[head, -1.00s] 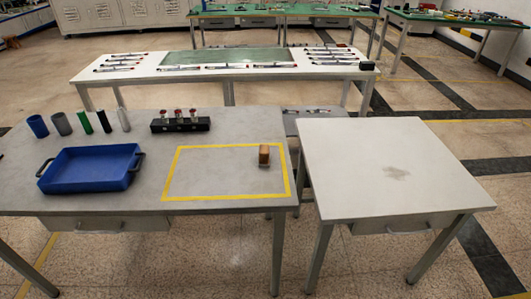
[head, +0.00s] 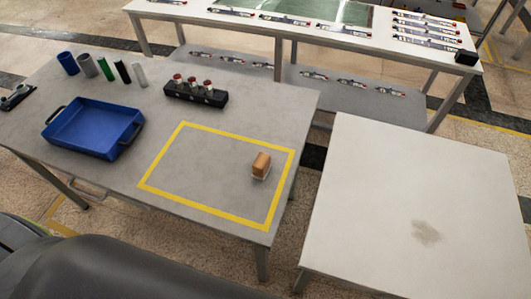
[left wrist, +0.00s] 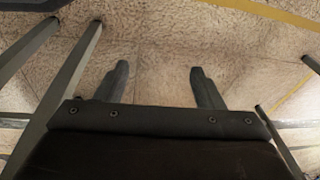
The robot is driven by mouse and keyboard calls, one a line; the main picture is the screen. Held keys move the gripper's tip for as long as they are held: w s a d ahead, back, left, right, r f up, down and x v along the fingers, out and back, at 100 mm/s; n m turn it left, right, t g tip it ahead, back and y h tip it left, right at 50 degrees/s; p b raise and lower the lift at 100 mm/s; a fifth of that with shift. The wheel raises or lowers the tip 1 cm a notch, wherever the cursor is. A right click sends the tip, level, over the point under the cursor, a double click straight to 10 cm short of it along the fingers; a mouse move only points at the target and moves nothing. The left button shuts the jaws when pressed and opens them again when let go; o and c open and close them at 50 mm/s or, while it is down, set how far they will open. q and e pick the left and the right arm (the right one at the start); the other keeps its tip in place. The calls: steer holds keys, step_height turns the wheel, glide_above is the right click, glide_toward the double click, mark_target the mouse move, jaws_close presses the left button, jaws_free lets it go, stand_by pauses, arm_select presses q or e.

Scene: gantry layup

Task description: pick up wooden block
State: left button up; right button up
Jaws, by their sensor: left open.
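The wooden block (head: 261,165) sits upright in the right part of the yellow-taped rectangle on the grey table (head: 225,130). A thin pale edge shows at its base; I cannot tell what that is. In the left wrist view my left gripper (left wrist: 158,80) is open, with two dark fingers apart and nothing between them. Only floor and table legs show beyond it, and the block is not in that view. In the head view a dark part of my own arm fills the lower left, but no fingertips show. My right gripper is not in view.
A blue tray (head: 95,128), several cups and cylinders, and a black holder (head: 196,94) with red-topped pieces stand on the table's left and back. The tape area is otherwise clear.

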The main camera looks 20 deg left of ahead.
arm_select(q)
steer(key=w+r+p, duration=0.3)
steer(key=r, duration=0.7)
steer(key=w+r+p, duration=0.2)
steer(key=w+r, duration=0.1)
steer(key=r, duration=0.6)
step_height(320, 180, up, 28)
steer(key=m+g+h+p, duration=0.1)
steer(key=m+g+p, duration=0.1)
steer(key=p, duration=0.5)
glide_above(261, 160)
steer(key=w, duration=0.1)
step_height(261, 160, down, 11)
steer(key=shift+b, duration=1.25)
steer(key=f, duration=0.2)
steer(key=s+f+p, duration=0.1)
steer(key=f, duration=0.2)
steer(key=shift+f, duration=0.4)
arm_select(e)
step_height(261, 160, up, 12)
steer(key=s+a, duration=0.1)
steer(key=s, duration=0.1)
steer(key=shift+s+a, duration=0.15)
